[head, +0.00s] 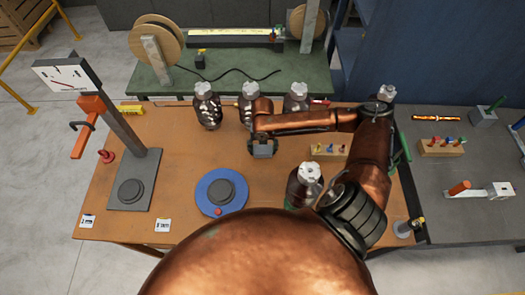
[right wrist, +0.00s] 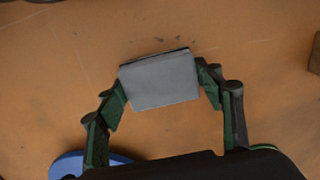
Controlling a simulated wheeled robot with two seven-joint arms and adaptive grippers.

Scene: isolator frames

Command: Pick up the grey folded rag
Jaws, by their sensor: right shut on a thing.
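The grey folded rag (head: 263,150) is at the middle of the brown table, at the end of my right arm. It also shows in the right wrist view (right wrist: 160,82) as a flat grey block with a darker far edge. My right gripper (head: 263,142) is shut on it, with one green finger against each side in the right wrist view. I cannot tell whether the rag touches the table or hangs just above it. My left gripper is not in view.
Several dark bottles with pale caps, one here (head: 207,105), stand along the table's back edge. Another bottle (head: 308,175) stands by my right arm. A blue round plate (head: 205,205) lies at front centre. A grey stand (head: 118,195) is at left, a peg block (head: 328,151) at right.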

